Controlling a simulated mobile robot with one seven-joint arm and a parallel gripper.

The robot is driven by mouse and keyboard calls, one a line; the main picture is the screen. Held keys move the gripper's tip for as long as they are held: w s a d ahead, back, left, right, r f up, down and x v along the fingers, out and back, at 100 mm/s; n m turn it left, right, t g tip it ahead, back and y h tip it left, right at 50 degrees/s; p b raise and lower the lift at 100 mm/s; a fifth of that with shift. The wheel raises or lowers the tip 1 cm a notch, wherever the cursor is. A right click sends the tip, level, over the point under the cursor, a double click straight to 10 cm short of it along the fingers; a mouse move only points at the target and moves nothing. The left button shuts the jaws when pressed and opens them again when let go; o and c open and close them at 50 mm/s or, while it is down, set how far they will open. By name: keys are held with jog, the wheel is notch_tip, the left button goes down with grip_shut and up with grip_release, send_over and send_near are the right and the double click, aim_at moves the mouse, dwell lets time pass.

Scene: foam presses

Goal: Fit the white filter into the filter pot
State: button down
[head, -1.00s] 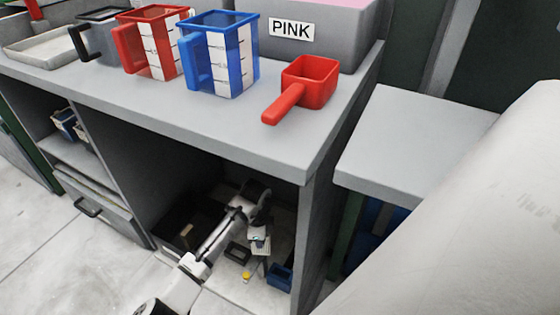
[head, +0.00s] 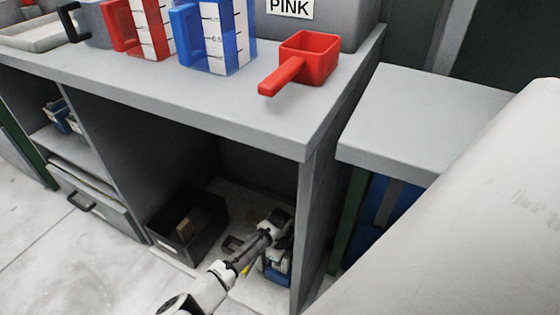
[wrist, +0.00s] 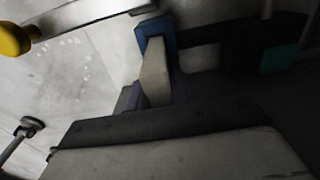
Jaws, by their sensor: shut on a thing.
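The blue filter pot (head: 272,278) stands low in the right part of the open cupboard bay, partly hidden by my arm. In the wrist view a blue part (wrist: 155,28), which looks like the pot, lies just beyond a pale block (wrist: 155,75) that looks like the white filter. My gripper (head: 277,252) is at the pot, shut on the filter. The fingers are dim and hard to make out in the wrist view. I cannot tell whether the filter is inside the pot or only in front of it.
A black bin (head: 188,228) with a brown thing stands left in the bay. A yellow-ended tool (wrist: 15,40) lies near the pot. The cupboard's right wall (head: 312,220) is close to my arm. Red and blue jugs and a red scoop (head: 305,58) stand on the worktop above.

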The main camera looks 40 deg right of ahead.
jog(key=shift+f+b, duration=0.7)
jog(key=shift+f, duration=1.65)
jog(key=shift+f, duration=0.1)
jog(key=c, duration=1.3)
grip_release()
jog(key=shift+o, duration=0.2)
notch_tip(320, 180, up, 12)
jog(key=p, duration=0.3)
jog(key=shift+p, duration=0.3)
jog(key=shift+w+a, duration=0.1)
